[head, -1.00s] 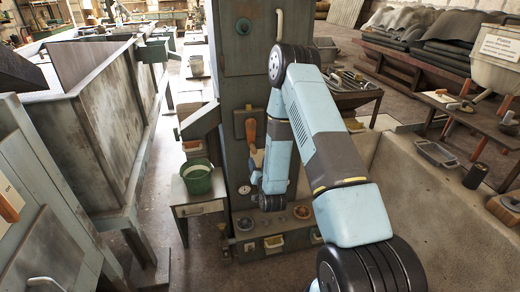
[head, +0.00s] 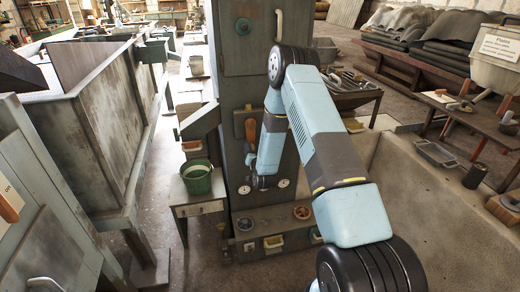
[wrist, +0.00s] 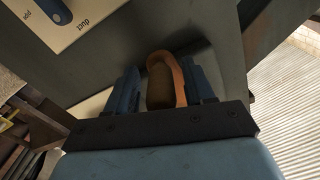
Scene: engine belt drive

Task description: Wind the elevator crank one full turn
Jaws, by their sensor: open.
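A brown wooden handle (head: 251,130), which looks like the crank's grip, stands out from a plate on the tall grey-green column (head: 250,90). In the wrist view, a brown grip with an orange-brown curved edge (wrist: 158,82) lies between the two blue fingers of my gripper (wrist: 163,76). The fingers are apart, one on each side of it, and whether either touches it cannot be told. In the head view my gripper (head: 249,160) is small and partly hidden by my wrist, just below the handle. The crank's pivot is hidden.
A green bucket (head: 197,178) stands on a small table left of the column. A large trough (head: 425,200) lies right.

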